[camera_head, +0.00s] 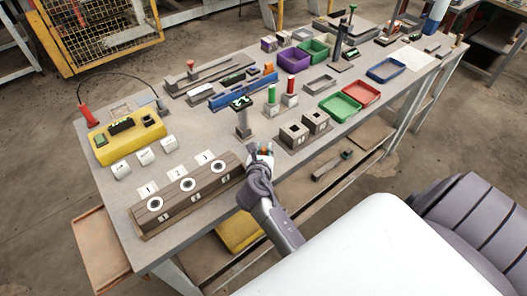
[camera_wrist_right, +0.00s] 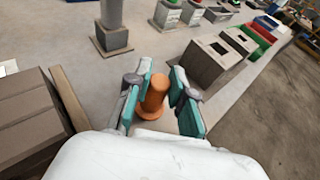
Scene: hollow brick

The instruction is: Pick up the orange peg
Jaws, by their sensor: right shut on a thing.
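The orange peg (camera_wrist_right: 155,92) stands upright between the teal-padded fingers of my right gripper (camera_wrist_right: 160,98) in the right wrist view. It has a round shaft and a wider base. My right gripper is shut on it. In the head view my right gripper (camera_head: 264,151) is at the table's front edge, between the brown block with numbered holes and the grey hollow blocks. The peg is mostly hidden there by the hand. My left gripper is not in view.
The brown block (camera_head: 188,194) lies close left of the right gripper. A post on a square base (camera_head: 243,122) stands just behind it. Hollow blocks (camera_head: 294,135) are to the right. The yellow box (camera_head: 128,138) and red and green trays (camera_head: 361,94) are farther off.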

